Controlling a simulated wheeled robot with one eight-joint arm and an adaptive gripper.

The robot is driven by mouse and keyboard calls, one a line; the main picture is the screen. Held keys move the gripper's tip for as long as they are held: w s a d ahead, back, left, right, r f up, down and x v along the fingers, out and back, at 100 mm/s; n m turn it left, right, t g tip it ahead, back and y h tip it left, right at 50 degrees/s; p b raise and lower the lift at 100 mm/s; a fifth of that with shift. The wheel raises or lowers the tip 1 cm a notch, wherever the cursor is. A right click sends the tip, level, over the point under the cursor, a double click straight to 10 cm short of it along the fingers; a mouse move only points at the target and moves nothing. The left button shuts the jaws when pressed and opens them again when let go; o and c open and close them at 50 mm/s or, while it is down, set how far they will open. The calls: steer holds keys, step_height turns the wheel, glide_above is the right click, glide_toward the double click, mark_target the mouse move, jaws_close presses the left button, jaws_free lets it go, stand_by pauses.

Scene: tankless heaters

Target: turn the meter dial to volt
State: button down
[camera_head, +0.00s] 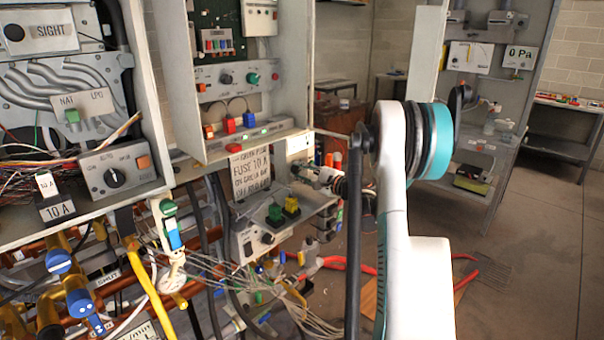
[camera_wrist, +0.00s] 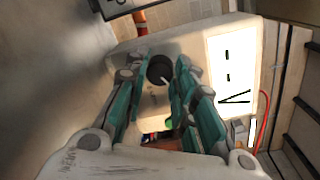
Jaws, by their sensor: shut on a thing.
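The meter (camera_wrist: 205,45) is a pale box in the wrist view, with a lit white screen (camera_wrist: 240,65) showing dark strokes, one shaped like a sideways V. Its dial (camera_wrist: 159,68) is a round dark knob with a light pointer line slanting to the lower right in the picture. My gripper (camera_wrist: 161,75) has its teal fingers on either side of the dial and is shut on it. Dial markings are not readable.
A labelled fuse panel (camera_head: 250,172) and a box with green and yellow plugs (camera_head: 268,225) stand left of my gripper. Loose wires and red-handled pliers (camera_head: 345,265) lie below. A red cable (camera_wrist: 263,125) runs beside the meter. Open floor (camera_head: 535,260) lies to the right.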

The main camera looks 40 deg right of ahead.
steer(key=shift+n, duration=0.3)
stand_by(0.4)
steer(key=c, duration=1.3)
jaws_free()
steer(key=s, duration=0.8)
steer(key=s+d, duration=0.1)
steer(key=s, duration=0.3)
steer(key=shift+d+r, duration=0.1)
steer(key=shift+r, duration=0.15)
